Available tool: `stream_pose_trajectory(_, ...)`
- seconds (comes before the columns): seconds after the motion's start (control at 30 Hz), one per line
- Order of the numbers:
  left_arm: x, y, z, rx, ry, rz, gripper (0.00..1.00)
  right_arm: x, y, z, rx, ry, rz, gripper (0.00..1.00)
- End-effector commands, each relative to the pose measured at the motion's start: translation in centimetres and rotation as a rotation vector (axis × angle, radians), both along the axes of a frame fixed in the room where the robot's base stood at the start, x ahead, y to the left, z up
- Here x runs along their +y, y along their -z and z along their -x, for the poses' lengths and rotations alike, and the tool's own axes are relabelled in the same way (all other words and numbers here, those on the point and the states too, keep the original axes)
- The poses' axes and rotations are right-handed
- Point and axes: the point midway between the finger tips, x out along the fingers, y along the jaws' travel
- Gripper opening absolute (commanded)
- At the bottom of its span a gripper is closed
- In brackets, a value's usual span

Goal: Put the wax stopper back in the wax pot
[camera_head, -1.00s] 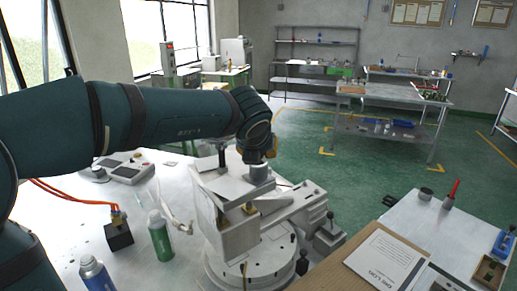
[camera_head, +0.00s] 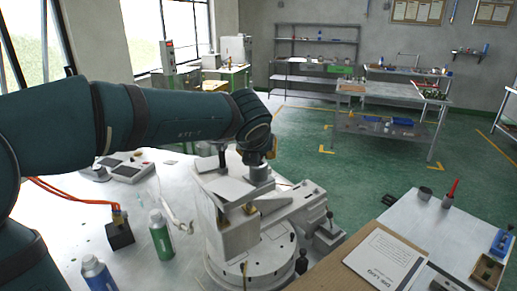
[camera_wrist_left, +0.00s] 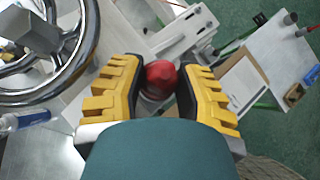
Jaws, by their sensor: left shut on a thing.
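My left gripper (camera_wrist_left: 160,82) is shut on a red, round-topped thing, which I take to be the wax stopper (camera_wrist_left: 160,72), with its two yellow-padded fingers on either side. A paler part shows just under the red top. My right gripper is not in view.
The grey machine (camera_head: 240,238) stands on a round base on the white table. A handwheel (camera_wrist_left: 45,45) is close to my left gripper. A board with a paper (camera_head: 385,262) lies at right.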

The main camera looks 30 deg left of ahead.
Motion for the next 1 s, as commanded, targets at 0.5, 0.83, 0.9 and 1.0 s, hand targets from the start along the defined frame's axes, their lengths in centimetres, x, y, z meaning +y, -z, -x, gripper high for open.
stream_pose_trajectory(0.5,-0.01,0.01,0.0,0.0,0.001,0.001,0.08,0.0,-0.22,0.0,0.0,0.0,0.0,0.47)
stream_pose_trajectory(0.83,-0.03,-0.07,0.0,0.0,0.0,0.002,0.08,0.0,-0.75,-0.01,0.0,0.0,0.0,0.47)
stream_pose_trajectory(0.9,-0.03,-0.08,-0.01,0.001,0.001,0.001,0.08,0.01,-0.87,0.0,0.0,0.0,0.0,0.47)
stream_pose_trajectory(1.0,-0.03,-0.03,-0.01,0.0,0.001,0.001,0.08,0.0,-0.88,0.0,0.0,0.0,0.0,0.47)
